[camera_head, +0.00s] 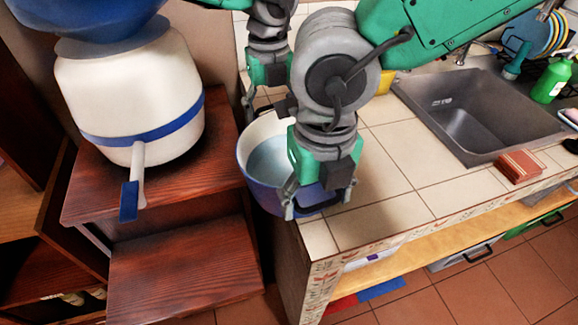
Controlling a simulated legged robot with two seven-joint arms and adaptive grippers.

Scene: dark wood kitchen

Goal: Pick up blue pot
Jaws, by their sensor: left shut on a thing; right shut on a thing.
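The blue pot (254,186) is at the left end of the tiled counter, blue outside with a pale inside. It appears upright, and its left part reaches past the counter's edge. My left gripper (266,105) is shut on the pot's far rim. My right gripper (318,202) is shut on the pot's near right side. My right arm and gripper hide the pot's right part. I cannot tell whether the pot's base touches the counter.
A white container with a blue band (160,90) stands on dark wooden steps (200,262) to the left. A sink (480,110), a red-brown box (519,167) and a green bottle (551,80) are to the right. The counter tiles (400,165) before the sink are clear.

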